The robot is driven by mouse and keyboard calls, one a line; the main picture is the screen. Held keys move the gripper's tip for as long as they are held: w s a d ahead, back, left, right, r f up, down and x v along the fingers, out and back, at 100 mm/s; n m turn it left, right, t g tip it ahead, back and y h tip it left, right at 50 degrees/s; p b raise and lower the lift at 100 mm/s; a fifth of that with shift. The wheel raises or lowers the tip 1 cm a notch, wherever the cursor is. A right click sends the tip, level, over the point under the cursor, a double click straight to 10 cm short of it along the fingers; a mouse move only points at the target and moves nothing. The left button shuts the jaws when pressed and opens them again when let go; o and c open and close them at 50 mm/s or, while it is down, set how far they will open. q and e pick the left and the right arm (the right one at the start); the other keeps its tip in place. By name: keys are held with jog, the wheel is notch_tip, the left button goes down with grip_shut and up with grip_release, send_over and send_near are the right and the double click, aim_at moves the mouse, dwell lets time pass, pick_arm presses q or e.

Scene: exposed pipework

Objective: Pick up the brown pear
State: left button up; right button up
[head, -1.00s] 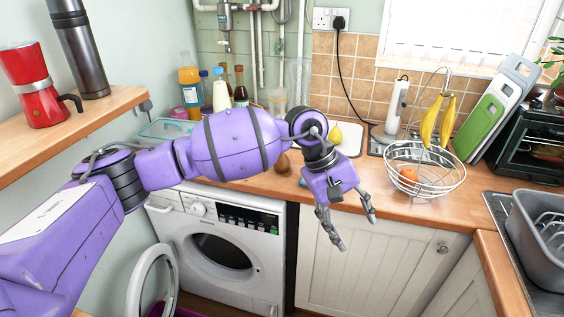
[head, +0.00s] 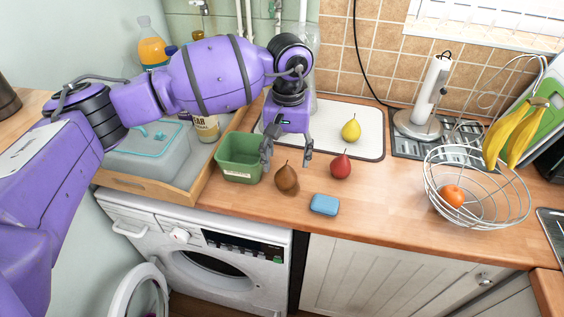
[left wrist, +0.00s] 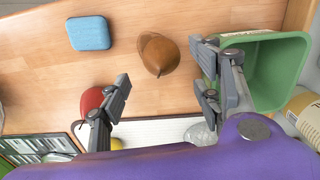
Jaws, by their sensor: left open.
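The brown pear (head: 287,179) stands on the wooden worktop, between a green tub and a red pear (head: 341,165). My left gripper (head: 287,160) is open and empty, with its fingers pointing down above and behind the brown pear in the head view. In the left wrist view the brown pear (left wrist: 159,54) lies ahead of the open fingers (left wrist: 164,92), in the gap between their lines, and not between the fingertips. The red pear (left wrist: 92,100) is partly hidden behind one finger there. My right gripper is not in view.
The green tub (head: 240,158) stands close beside one finger. A blue sponge-like block (head: 324,205) lies near the front edge. A yellow pear (head: 351,128) is on a white board (head: 371,138). A wire basket (head: 486,218) holds an orange fruit, with bananas hanging above.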

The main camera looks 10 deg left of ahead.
aim_at(288, 169)
pick_arm(q)
jog(key=shift+s+d+f+b, duration=0.1)
jog(key=shift+s+f+b, duration=0.1)
jog(key=shift+f, duration=0.55)
jog(key=shift+s+d+f+b, duration=0.1)
jog(key=shift+s+f+b, duration=0.1)
jog(key=shift+f, duration=0.55)
jog(key=f, duration=0.3)
jog(key=f+b, duration=0.1)
jog(key=shift+w+a+f, duration=0.1)
jog(key=shift+w+f, duration=0.15)
jog(key=shift+f, duration=0.05)
jog(key=shift+c, duration=0.2)
jog(key=shift+w, duration=0.1)
jog(key=c, duration=1.1)
jog(key=shift+c, duration=0.6)
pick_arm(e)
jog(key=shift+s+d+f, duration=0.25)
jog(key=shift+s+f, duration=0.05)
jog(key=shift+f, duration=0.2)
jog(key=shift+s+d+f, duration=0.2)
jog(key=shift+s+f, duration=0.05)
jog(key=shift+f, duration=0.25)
pick_arm(q)
jog(key=shift+r, duration=0.1)
jog(key=shift+r, duration=0.1)
